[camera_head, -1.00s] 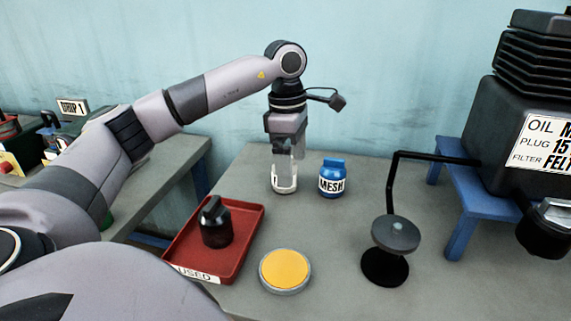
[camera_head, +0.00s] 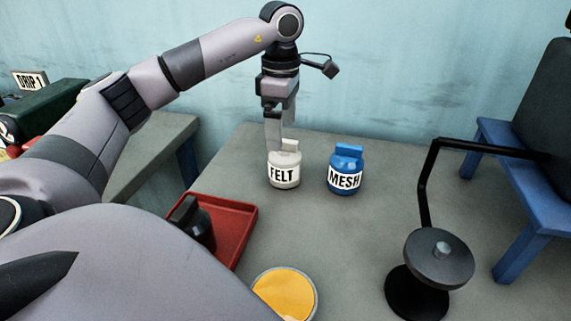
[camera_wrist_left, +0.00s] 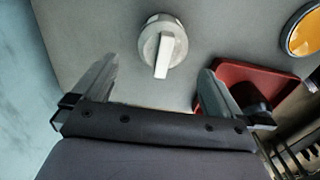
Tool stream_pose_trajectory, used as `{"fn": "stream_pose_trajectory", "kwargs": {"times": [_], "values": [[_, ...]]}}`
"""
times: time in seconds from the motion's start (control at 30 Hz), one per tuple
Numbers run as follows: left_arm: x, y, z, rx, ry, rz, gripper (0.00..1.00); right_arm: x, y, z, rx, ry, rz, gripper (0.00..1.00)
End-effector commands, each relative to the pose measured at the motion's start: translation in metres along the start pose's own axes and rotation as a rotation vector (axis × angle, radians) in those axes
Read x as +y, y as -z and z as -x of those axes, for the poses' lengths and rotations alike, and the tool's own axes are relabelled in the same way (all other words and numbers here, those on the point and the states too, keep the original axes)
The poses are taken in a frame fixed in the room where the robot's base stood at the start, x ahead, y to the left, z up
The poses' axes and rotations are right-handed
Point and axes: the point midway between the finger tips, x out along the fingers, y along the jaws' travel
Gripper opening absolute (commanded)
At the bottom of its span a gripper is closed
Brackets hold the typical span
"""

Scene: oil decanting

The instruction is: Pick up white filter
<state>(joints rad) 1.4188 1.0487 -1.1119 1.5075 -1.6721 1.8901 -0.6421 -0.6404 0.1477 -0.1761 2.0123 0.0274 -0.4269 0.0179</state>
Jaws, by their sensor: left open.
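The white filter (camera_head: 284,174), a small jar with a FELT label and a grip tab on top, stands upright on the grey table. In the left wrist view it (camera_wrist_left: 163,42) lies beyond the fingertips, with its tab pointing toward the gap between the fingers. My left gripper (camera_head: 280,138) is open, pointing down at the top of the filter. Its fingers partly overlap the filter's top in the head view. In the left wrist view the open jaws (camera_wrist_left: 158,72) have nothing between them. My right gripper is not in view.
A blue MESH jar (camera_head: 345,172) stands close to the right of the filter. A red tray (camera_head: 236,222) with a dark part is in front to the left. A yellow-topped round tin (camera_head: 286,294) and a black stand (camera_head: 438,258) are nearer. Table between them is clear.

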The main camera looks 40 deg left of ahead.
Motion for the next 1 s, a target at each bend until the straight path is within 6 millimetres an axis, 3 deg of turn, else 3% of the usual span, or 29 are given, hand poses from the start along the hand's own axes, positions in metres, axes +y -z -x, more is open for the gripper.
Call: {"fn": "stream_pose_trajectory", "kwargs": {"times": [0.5, 0.8, 1.0], "values": [[-0.002, -0.006, -0.065, 0.002, 0.001, 0.001, 1.0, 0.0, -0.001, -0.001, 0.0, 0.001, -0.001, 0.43], [-0.002, -0.007, -0.069, 0.001, 0.001, 0.0, 1.0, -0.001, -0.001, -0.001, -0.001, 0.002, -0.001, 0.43], [-0.002, -0.007, -0.069, 0.001, 0.001, 0.0, 0.37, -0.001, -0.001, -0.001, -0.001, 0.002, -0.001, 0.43]]}}
